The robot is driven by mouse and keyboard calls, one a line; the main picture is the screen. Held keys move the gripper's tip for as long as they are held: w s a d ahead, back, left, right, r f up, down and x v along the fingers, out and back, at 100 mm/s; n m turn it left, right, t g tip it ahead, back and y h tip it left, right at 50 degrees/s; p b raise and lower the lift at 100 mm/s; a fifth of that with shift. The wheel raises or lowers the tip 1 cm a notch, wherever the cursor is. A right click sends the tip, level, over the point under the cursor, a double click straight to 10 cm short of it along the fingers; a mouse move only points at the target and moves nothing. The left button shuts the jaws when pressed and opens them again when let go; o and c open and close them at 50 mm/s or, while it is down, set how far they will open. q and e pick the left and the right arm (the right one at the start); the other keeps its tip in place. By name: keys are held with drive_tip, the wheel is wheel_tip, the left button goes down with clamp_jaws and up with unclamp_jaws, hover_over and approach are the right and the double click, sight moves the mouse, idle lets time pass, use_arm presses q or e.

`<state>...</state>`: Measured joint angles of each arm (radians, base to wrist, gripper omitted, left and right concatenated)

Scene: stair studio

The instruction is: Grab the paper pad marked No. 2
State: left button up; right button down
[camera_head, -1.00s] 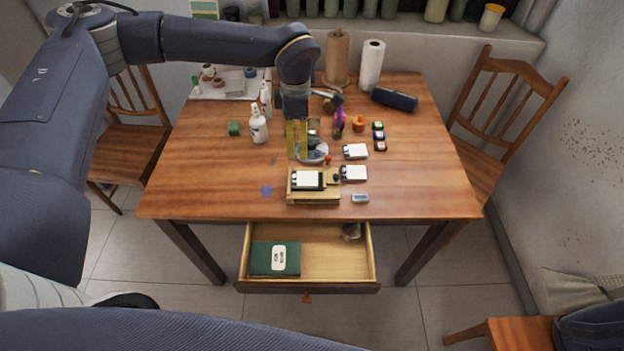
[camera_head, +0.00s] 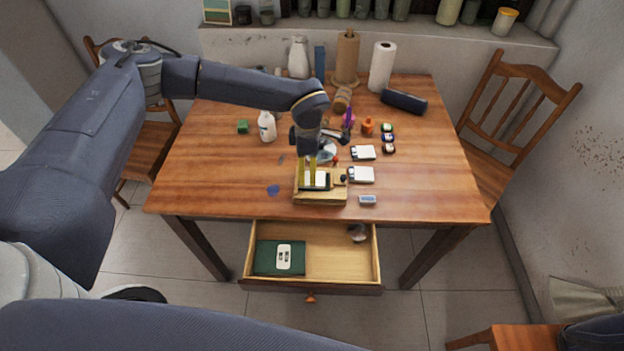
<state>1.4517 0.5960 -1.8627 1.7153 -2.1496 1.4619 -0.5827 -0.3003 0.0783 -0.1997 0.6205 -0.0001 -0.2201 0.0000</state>
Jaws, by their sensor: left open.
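Three white paper pads show on the table. One pad (camera_head: 320,180) lies on a small wooden stand (camera_head: 320,198), and two others, the upper pad (camera_head: 363,153) and the lower pad (camera_head: 361,174), lie just right of it. Their numbers are too small to read. My left gripper (camera_head: 308,182) points down with its yellow fingers over the pad on the stand, hiding part of it. The fingers look apart with nothing held. I cannot tell whether they touch the pad. My right gripper is not in view.
An open drawer (camera_head: 335,265) below the table front holds a green item (camera_head: 267,256) with a white label. A white bottle (camera_head: 267,127), a paper towel roll (camera_head: 382,67) and a dark case (camera_head: 404,102) stand farther back. The table's right side is clear.

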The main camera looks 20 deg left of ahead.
use_arm(q)
drive_tip(key=shift+f, duration=2.6)
drive_tip(key=c, duration=1.3)
